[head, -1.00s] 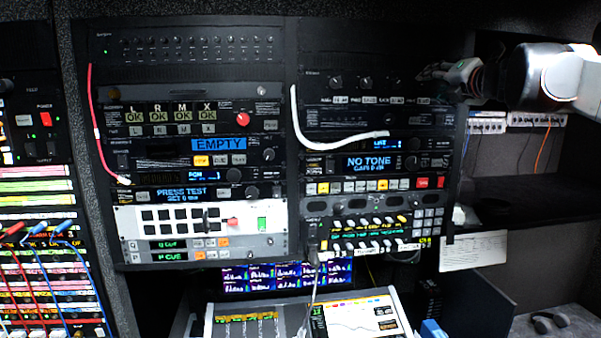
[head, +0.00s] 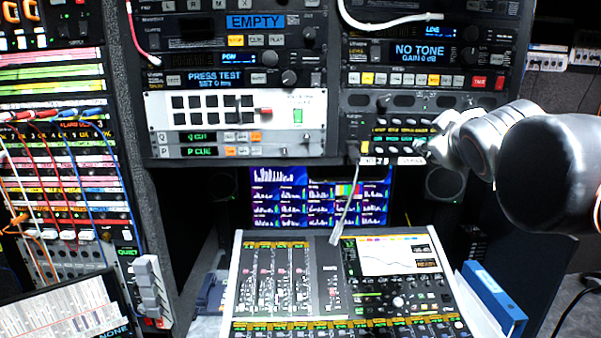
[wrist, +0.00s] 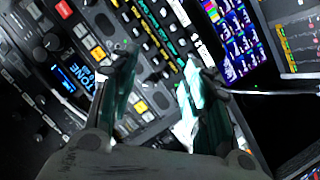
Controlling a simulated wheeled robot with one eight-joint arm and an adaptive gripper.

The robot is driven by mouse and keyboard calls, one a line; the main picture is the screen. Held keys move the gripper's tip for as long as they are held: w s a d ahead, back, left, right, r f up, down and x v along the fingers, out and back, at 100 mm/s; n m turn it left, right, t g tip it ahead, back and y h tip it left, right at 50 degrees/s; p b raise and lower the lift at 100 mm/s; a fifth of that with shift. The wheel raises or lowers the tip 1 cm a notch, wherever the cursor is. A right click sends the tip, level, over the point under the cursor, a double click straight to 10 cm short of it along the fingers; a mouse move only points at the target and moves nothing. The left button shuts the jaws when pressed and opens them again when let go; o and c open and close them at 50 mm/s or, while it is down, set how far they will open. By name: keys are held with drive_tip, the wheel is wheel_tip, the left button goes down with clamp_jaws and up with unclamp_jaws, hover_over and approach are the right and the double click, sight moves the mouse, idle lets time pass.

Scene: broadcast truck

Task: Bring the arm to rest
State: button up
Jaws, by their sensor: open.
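My arm reaches in from the right in the head view, with a dark rounded link and silver wrist links. My gripper (head: 424,152) is at their left end, mostly hidden, in front of the lower right of the equipment rack. In the wrist view my gripper (wrist: 160,85) has its two fingers apart, with nothing seen between them. Behind the fingers is a panel of rack buttons (wrist: 155,30). Whether the fingertips touch the panel I cannot tell.
A mixing console (head: 290,285) with a lit screen stands below the rack. A blue binder (head: 493,297) is at its right. A grey cable (head: 347,205) hangs in front of the monitor (head: 278,190). A patch panel (head: 60,165) with coloured cords is at left.

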drive_tip(key=s+a+f+m+g+y+b, duration=0.1)
drive_tip(key=s+f, duration=0.6)
drive_tip(key=f, duration=0.7)
drive_tip(key=s+a+f+m+g+y+b, duration=0.1)
drive_tip(key=s+f+b, duration=0.5)
drive_tip(key=f, duration=0.9)
drive_tip(key=s+a+f+m+g+y+b, duration=0.1)
drive_tip(key=s+a+f+m+g+b, duration=0.2)
drive_tip(key=f, duration=1.1)
drive_tip(key=s+m+g+b, duration=0.1)
drive_tip(key=s+g, duration=0.2)
drive_tip(key=s, duration=0.3)
drive_tip(key=shift+s+a+f+m, duration=0.25)
drive_tip(key=shift+m, duration=0.15)
